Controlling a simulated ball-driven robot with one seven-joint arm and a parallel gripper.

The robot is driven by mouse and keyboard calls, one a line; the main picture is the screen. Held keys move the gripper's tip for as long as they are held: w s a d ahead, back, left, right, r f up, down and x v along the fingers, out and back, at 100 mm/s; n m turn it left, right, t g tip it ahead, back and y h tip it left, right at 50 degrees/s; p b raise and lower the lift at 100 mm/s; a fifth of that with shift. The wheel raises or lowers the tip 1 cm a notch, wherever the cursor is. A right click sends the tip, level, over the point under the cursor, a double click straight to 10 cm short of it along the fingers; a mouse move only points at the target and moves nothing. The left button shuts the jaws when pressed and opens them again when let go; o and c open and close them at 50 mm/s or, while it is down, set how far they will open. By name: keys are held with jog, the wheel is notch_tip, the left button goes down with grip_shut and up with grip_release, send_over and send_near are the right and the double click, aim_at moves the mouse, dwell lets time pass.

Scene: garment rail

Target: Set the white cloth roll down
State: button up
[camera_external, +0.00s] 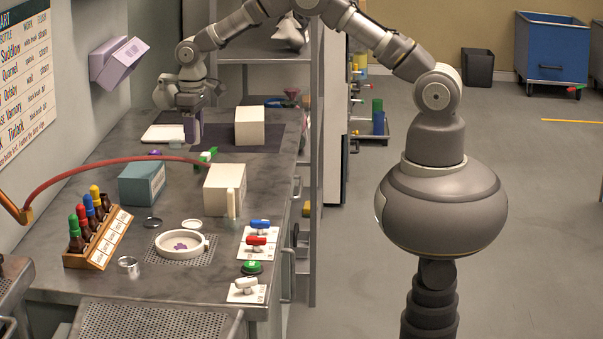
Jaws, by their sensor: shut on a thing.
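My gripper (191,126) points down over the far part of the workbench, between a flat white tray (164,134) and a white block (249,140). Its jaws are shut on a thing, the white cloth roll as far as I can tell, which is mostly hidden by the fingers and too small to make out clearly. The gripper's lower end is close to the bench top, and I cannot tell whether the held thing touches it.
A dark mat (221,138) lies under the white block. Nearer stand a green and white piece (206,155), a teal box (142,184), a cream box (223,192) and a red hose (110,162) arching across. A bottle rack (98,238) and white dish (181,246) are at the front.

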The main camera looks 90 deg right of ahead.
aim_at(198, 179)
jog(key=f+b, duration=0.1)
jog(key=f, duration=0.2)
jog(key=f+b, duration=0.1)
jog(key=f, duration=0.2)
jog(key=d+f+b, duration=0.1)
jog(key=f, duration=0.3)
jog(key=shift+s, duration=0.15)
jog(key=shift+f, duration=0.15)
jog(key=o, duration=1)
notch_tip(198, 179, up, 12)
jog(key=p, duration=0.3)
